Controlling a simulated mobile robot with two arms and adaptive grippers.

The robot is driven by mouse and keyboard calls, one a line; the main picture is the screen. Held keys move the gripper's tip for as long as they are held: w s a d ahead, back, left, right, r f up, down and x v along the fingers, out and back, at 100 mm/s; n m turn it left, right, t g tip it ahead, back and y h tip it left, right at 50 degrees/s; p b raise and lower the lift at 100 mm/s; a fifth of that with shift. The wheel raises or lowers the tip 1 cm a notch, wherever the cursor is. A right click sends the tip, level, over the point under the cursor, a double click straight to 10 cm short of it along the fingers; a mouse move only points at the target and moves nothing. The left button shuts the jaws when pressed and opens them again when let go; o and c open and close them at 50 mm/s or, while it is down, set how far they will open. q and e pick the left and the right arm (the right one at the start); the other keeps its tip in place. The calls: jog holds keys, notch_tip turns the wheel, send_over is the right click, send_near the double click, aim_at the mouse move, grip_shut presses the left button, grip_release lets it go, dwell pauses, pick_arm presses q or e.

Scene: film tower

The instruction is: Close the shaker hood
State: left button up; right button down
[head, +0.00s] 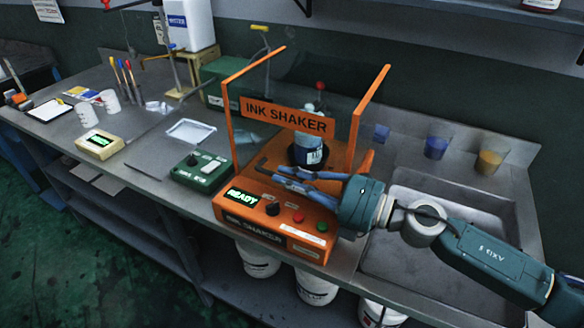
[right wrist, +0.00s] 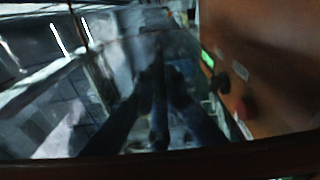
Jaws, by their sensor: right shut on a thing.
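The orange ink shaker (head: 285,238) stands on the bench with its lit READY display, knob and red and green buttons facing front. Its hood (head: 373,105) has orange edge bars around a clear panel, and the bars stand up high above the base. A dark-lidded ink jar (head: 311,156) sits inside the shaker. The right wrist view shows a dark bar between the fingers (right wrist: 160,110), blurred. My left gripper is not in view.
A green box with a knob (head: 202,172) stands left of the shaker. A metal sink (head: 420,240) lies to the right, beneath my right arm, with a blue cup (head: 437,147) and a yellow cup (head: 490,161) behind it. White buckets (head: 316,287) stand below the bench.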

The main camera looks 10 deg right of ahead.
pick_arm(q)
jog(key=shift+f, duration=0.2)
pick_arm(e)
jog(key=shift+s+a+f, duration=0.1)
jog(key=shift+s+f, duration=0.05)
jog(key=shift+f, duration=0.3)
jog(key=shift+s+f, duration=0.1)
jog(key=shift+f, duration=0.1)
jog(key=c, duration=1.8)
grip_release()
jog(key=shift+c, duration=0.2)
jog(key=shift+r, duration=0.1)
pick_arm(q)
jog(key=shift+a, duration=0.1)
pick_arm(e)
jog(key=shift+s+d, duration=0.3)
jog(key=shift+d, duration=0.4)
jog(key=shift+s+d+f, duration=0.1)
jog(key=shift+d+f, duration=0.05)
jog(key=shift+f, duration=0.2)
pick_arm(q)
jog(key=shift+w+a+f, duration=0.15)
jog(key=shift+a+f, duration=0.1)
pick_arm(e)
jog(key=shift+s+g, duration=0.1)
jog(key=shift+g, duration=0.3)
